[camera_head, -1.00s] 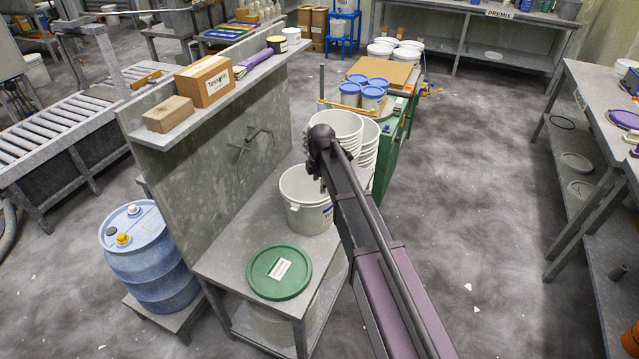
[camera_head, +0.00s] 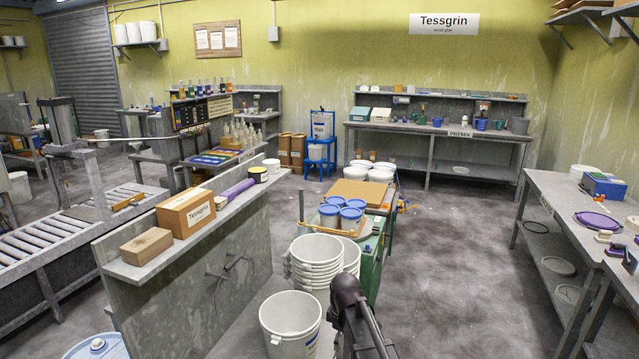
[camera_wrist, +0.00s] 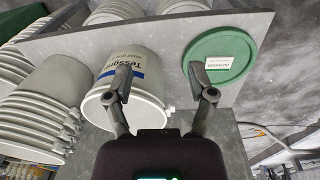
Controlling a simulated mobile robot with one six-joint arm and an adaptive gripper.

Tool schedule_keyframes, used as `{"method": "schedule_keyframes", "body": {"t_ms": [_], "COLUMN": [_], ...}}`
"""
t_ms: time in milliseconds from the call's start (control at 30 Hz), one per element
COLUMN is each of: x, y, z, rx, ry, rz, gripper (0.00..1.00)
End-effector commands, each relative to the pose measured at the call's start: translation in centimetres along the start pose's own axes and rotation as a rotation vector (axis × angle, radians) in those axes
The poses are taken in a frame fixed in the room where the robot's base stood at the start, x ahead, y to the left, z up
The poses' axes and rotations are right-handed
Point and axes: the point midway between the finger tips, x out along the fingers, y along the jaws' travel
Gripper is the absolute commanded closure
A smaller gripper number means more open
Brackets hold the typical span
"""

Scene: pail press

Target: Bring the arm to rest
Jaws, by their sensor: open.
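My gripper (camera_wrist: 165,85) is open and empty in the wrist view. Its two fingers stand apart, with a white labelled pail (camera_wrist: 140,75) behind the left finger and a green lid (camera_wrist: 220,58) behind the right one. I cannot tell how far the fingers are from them. In the head view part of my arm shows at the bottom centre, right of the open white pail (camera_head: 288,322); the fingertips are hidden there. The green lid is out of the head view.
A stack of white pails (camera_head: 316,262) stands behind the single pail. A green cart (camera_head: 373,262) with blue-lidded tubs (camera_head: 341,212) is beyond it. A panel shelf (camera_head: 160,262) with a cardboard box (camera_head: 186,212) is at left. The floor (camera_head: 460,270) at right is clear.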

Motion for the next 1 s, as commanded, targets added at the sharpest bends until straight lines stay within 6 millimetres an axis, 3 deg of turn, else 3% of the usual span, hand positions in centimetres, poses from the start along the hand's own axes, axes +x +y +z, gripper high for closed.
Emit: {"method": "schedule_keyframes", "body": {"t_ms": [33,100,500,700,1000], "x": [-0.1,-0.2,-0.7,-0.9,-0.9], "y": [-1.0,-1.8,-7.0,-8.7,-9.1], "z": [1.8,3.6,12.9,15.5,16.2], "rx": [0.083,0.201,0.864,1.080,1.153], "ry": [-0.003,-0.008,-0.041,-0.054,-0.058], "rz": [-0.002,-0.005,-0.015,-0.016,-0.015], "gripper": [0.29,0.29,0.29,0.29,0.29]}}
